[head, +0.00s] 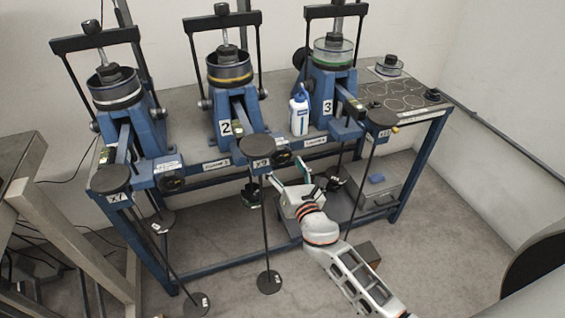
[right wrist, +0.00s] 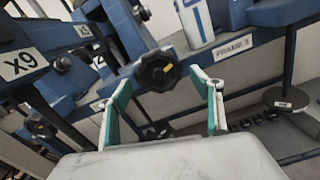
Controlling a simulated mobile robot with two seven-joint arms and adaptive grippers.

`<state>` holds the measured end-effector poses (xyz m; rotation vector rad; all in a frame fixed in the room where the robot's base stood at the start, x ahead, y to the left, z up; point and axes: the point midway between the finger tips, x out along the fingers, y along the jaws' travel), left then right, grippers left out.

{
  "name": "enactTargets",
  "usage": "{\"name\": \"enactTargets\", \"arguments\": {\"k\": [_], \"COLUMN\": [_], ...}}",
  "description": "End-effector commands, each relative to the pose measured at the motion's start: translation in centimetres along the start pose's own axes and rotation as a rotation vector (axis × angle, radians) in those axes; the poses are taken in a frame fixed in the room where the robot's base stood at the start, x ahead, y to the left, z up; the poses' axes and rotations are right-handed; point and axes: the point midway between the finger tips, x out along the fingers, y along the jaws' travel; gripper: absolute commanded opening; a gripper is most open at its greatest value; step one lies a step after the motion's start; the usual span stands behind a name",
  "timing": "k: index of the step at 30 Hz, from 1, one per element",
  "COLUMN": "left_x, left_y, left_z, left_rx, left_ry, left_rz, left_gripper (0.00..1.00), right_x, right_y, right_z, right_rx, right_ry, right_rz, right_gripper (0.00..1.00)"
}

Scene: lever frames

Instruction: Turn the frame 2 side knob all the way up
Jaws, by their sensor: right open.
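Frame 2 (head: 226,127) is the middle blue lever frame on the bench. Its side knob (head: 282,157) is a black knob at the front rail, right of the X9 label. In the right wrist view a black lobed knob (right wrist: 158,71) with a small orange mark sits ahead of my fingers, roughly centred in the gap. My right gripper (head: 286,170) is open and empty, just in front of and below the knob. Its teal-lined fingers stand on either side of the knob in the wrist view, and they do not appear to touch it. My left gripper is not in view.
The X9 disc (head: 257,145) and its hanging rod are close left of my gripper. Frame 3 (head: 327,106) and a white bottle (head: 299,112) stand to the right. A grey box (head: 386,185) sits on the lower shelf. The floor in front has free room.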

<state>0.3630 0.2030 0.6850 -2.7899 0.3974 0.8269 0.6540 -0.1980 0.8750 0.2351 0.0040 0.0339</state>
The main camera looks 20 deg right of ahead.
Motion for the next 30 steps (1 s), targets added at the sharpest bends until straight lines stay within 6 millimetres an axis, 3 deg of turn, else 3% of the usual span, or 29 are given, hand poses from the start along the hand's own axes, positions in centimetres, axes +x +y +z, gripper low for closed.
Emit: {"name": "enactTargets", "arguments": {"k": [9,15,21,30], "left_x": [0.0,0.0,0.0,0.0], "left_y": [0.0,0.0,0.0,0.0], "left_z": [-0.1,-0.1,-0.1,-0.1], "left_rx": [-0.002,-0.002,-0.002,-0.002], "left_ry": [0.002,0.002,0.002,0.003], "left_rz": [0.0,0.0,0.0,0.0], "left_gripper": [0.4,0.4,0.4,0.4], "right_x": [-6.5,-9.4,-10.5,-10.6], "right_y": [0.0,0.0,0.0,0.0], "right_z": [-0.1,-0.1,0.0,0.0], "right_rx": [0.0,0.0,0.001,0.001], "right_ry": [0.003,0.002,0.0,0.0], "right_rz": [0.001,0.0,0.0,0.0], "right_gripper": [0.65,0.65,0.65,0.65]}}
